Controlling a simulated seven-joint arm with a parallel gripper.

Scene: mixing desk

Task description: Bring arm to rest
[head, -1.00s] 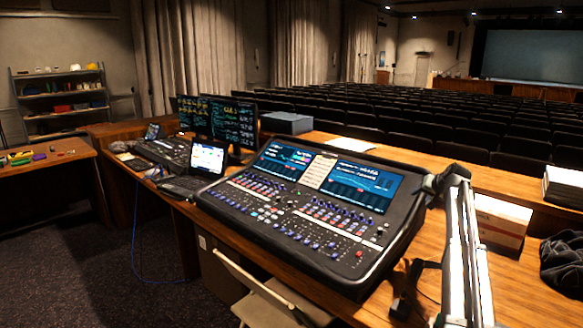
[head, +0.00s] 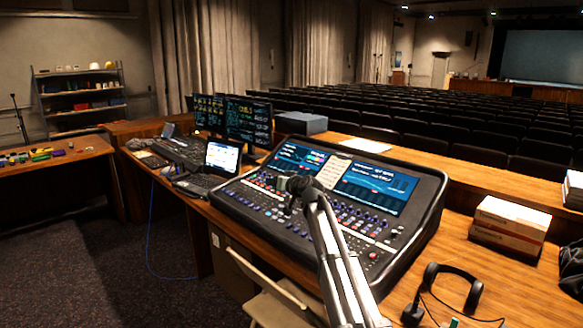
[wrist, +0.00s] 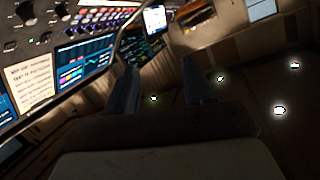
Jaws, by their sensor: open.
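My arm reaches up from the bottom of the head view. My gripper (head: 298,187) is over the mixing console (head: 405,240), in front of its knobs and sheet of paper. In the wrist view my two fingers stand apart with nothing between them, so my gripper (wrist: 160,72) is open and empty. The console also shows at the upper left of the wrist view (wrist: 45,45), tilted, apart from the fingers. The fingertips are small and dark in the head view, and my arm hides part of the console's front.
An open laptop (head: 221,158) and dark monitors (head: 248,122) stand left of the console. Headphones (head: 452,285) lie on the desk at the right, near stacked boxes (head: 507,222). A chair (head: 270,296) stands at the desk's front edge. Rows of seats lie beyond.

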